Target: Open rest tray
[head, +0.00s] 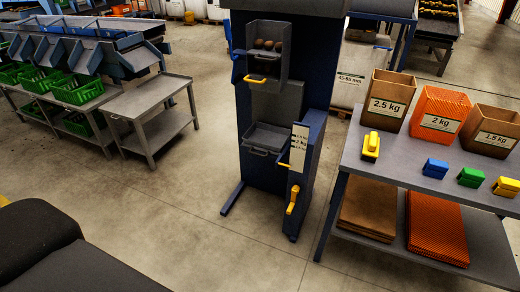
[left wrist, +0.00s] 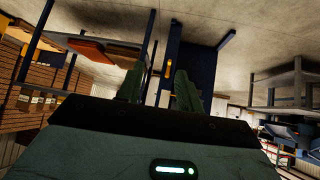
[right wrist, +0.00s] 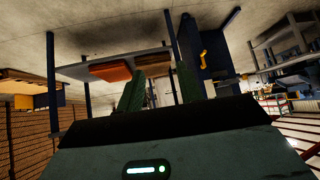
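A dark blue machine (head: 295,90) stands upright in the middle of the head view. Its upper grey bin (head: 268,62) holds several potatoes and has a yellow handle (head: 255,80) at its front. Below is a grey tray (head: 268,138) with a grey front handle; no label shows which part is the rest tray. A weight scale plate (head: 300,140), a small yellow lever (head: 284,165) and a yellow crank handle (head: 293,200) are on the right side. My left gripper (left wrist: 160,68) and right gripper (right wrist: 160,72) are open and empty, away from the machine; neither shows in the head view.
A table (head: 455,187) at right carries boxes marked 2.5 kg (head: 388,102), 2 kg (head: 440,113) and 1.5 kg (head: 492,130), plus several coloured blocks. A grey side table (head: 150,98) and green crates (head: 78,90) stand at left. The floor before the machine is clear.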

